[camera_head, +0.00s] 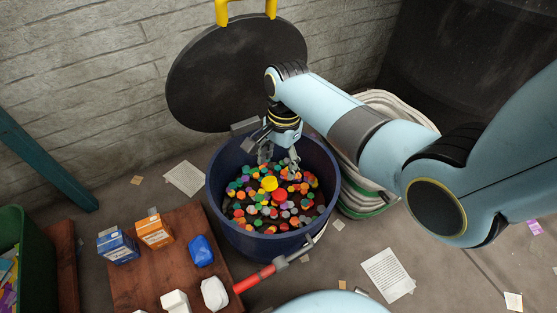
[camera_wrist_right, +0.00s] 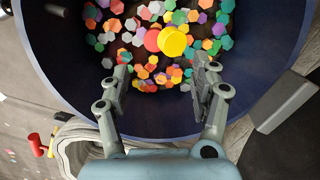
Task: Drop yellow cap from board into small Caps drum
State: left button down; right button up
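The dark blue drum (camera_head: 262,243) stands open on the floor and holds many small coloured caps. My right gripper (camera_head: 279,161) is over the drum's mouth, pointing down, with its fingers spread and nothing between them. A large yellow cap (camera_head: 269,183) shows below the fingers, among the small caps. In the right wrist view the yellow cap (camera_wrist_right: 173,42) is just beyond the open fingertips, beside a red piece; I cannot tell whether it touches the caps under it. My left gripper is not in view.
The brown board (camera_head: 133,285) at lower left carries two small cartons, a blue lump and white pieces. A round black lid (camera_head: 225,75) stands behind the drum. A coiled hose (camera_head: 395,108) lies to its right. A red-handled tool (camera_head: 255,279) is in front.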

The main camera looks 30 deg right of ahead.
jog(key=shift+r, duration=0.1)
notch_tip(320, 180, up, 12)
jog(key=d, duration=0.1)
jog(key=shift+w+d, duration=0.15)
jog(key=shift+w, duration=0.1)
dwell(0.4)
